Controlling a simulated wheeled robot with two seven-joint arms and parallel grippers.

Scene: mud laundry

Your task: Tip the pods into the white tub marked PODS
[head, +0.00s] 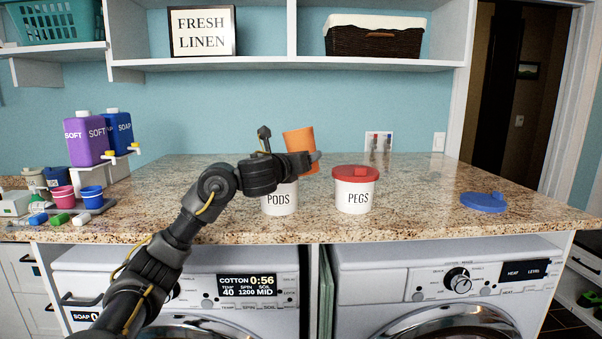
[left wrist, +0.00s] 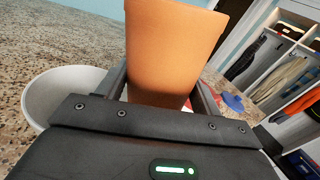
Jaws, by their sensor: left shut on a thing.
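My left gripper (head: 308,160) is shut on an orange cup (head: 299,139) and holds it above the counter, over or just beside the white tub marked PODS (head: 279,203). The cup leans a little in the head view. It also fills the top middle of the left wrist view (left wrist: 172,45), between the two fingers. The PODS tub has no lid on, and my gripper hides its rim in the head view. Its open rim shows at the left of the left wrist view (left wrist: 38,88). No pods are visible; the cup's inside is hidden. My right gripper is not in view.
A white tub marked PEGS (head: 355,200) with a red lid (head: 355,173) stands right of the PODS tub. A blue lid (head: 483,202) lies on the granite counter (head: 420,213) farther right. Bottles (head: 85,138) and small cups (head: 92,198) stand at the left.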

